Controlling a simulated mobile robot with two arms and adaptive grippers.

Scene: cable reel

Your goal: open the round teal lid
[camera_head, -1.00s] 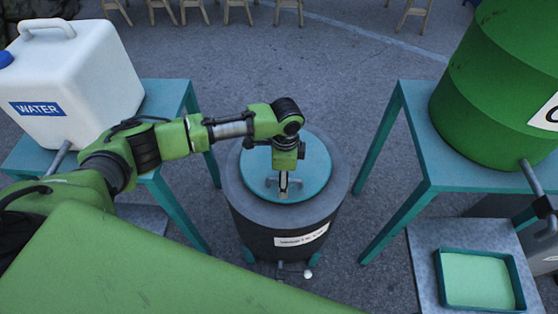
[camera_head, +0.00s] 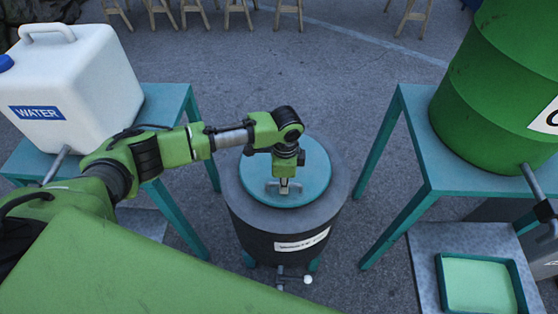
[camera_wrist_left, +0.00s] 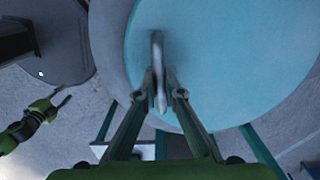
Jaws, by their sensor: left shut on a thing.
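The round teal lid (camera_head: 313,172) lies on top of a dark grey drum (camera_head: 244,205) in the middle of the head view. It looks level, with no visible gap. It also fills much of the wrist view (camera_wrist_left: 215,60). A grey bar handle (camera_wrist_left: 157,50) stands on the lid. My left gripper (camera_head: 284,186) reaches down over the lid and is shut on this handle; in the wrist view its fingers (camera_wrist_left: 163,92) sit on both sides of it. A green arm with a gripper (camera_wrist_left: 62,97), apparently my right one, shows at lower left there; its jaws are too small to judge.
A teal table (camera_head: 172,105) with a white water container (camera_head: 85,85) stands left. Another teal table (camera_head: 470,180) with a green barrel (camera_head: 490,90) stands right. A shallow tray (camera_head: 480,285) is at lower right. A valve (camera_head: 295,279) projects from the drum's front.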

